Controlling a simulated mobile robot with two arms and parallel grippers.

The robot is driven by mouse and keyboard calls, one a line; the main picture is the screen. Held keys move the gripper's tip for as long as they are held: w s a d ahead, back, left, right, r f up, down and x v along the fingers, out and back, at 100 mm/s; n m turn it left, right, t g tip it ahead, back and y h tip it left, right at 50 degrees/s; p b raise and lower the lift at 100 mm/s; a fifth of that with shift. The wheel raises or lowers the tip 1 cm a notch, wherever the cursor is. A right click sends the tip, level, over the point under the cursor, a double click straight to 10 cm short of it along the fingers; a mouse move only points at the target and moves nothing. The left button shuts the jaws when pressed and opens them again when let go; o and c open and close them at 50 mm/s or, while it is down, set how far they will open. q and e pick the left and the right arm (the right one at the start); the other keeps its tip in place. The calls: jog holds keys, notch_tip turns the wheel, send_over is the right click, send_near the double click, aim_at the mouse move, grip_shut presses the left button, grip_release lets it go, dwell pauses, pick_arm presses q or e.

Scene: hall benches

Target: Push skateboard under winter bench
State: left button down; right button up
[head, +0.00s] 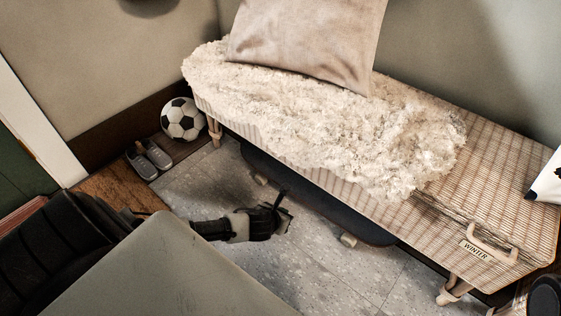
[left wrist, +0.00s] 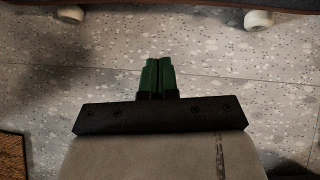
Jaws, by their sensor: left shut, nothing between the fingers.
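The winter bench (head: 485,215) is a wicker bench with a "WINTER" label (head: 475,249) on its front. The dark skateboard (head: 322,200) lies on the floor along the bench's front, its far side hidden beneath the bench. Its near edge and two pale wheels show. In the left wrist view, the skateboard's edge (left wrist: 165,6) and both wheels cross the top. My left gripper (head: 285,204) is low over the floor on the near side of the skateboard, between the wheels. Its green fingers (left wrist: 158,64) are shut and empty, with floor visible between them and the board. My right gripper is not in view.
A fluffy white throw (head: 330,130) and a beige cushion (head: 310,40) lie on the bench. A football (head: 182,119) and grey shoes (head: 148,158) are by its left end. Bench legs stand at both ends. Speckled floor (head: 330,280) in front is clear.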

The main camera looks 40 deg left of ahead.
pick_arm(q)
jog(key=shift+s+r, duration=0.3)
jog(key=shift+s, duration=0.05)
